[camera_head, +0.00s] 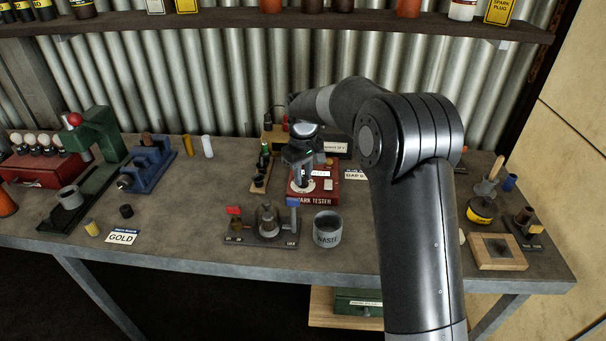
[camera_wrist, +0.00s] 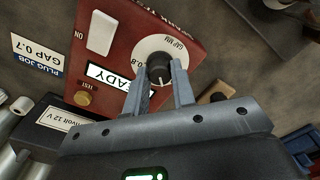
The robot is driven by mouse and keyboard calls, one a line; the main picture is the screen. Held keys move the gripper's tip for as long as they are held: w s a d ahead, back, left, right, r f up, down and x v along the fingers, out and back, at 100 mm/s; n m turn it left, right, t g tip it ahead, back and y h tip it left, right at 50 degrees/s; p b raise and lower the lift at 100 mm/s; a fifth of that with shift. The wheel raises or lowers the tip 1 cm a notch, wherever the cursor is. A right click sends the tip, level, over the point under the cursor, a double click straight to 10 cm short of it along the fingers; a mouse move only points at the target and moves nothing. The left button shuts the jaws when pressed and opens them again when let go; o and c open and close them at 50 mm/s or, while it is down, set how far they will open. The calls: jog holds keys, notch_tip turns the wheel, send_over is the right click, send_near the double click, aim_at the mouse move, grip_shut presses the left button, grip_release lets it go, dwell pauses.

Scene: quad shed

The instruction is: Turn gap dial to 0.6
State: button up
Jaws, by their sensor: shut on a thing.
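The gap dial is a black knob (camera_wrist: 158,68) on a round white plate (camera_wrist: 176,45) lettered GAP MM, set in the top of the red spark tester (camera_wrist: 133,40). A 0.8 mark shows at the plate's edge; the other marks are hidden or too small to read. My gripper (camera_wrist: 160,78) has a finger on each side of the knob and is shut on it. Which number the knob points to I cannot tell.
A card (camera_wrist: 37,56) beside the tester reads PLUG JOB GAP 0.7. The tester also bears a white switch (camera_wrist: 101,33), a READY display and a brass TEST button (camera_wrist: 82,98). A grey waste cup (camera_head: 327,232) and a small fixture (camera_head: 268,224) stand in front.

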aim_at(303, 177)
jog(key=shift+m, duration=2.2)
jog(key=o, duration=1)
jog(key=shift+r, duration=5.4)
